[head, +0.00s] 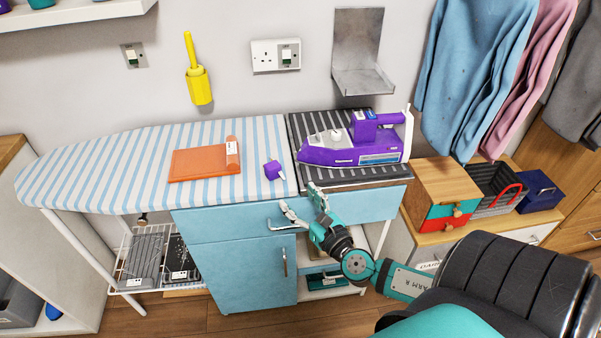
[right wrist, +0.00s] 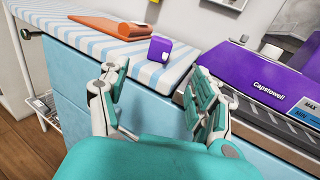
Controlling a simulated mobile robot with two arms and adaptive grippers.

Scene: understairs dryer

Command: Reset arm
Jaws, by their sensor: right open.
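My right gripper (head: 302,206) is open and empty in front of the ironing unit's blue drawer front, just below the board's front edge. In the right wrist view its two fingers (right wrist: 155,100) stand apart with nothing between them. A small purple block (head: 273,170) lies on the striped ironing board (head: 120,165) beyond the fingers; it also shows in the right wrist view (right wrist: 159,48). My right arm reaches in from the lower right. My left gripper is not in view.
A purple iron (head: 352,145) rests on the dark ribbed pad at right. A folded orange cloth (head: 200,164) lies on the board. A blue cabinet (head: 235,272) is below. A wooden box (head: 440,185) and baskets stand right. A metal holder (head: 360,55) hangs on the wall.

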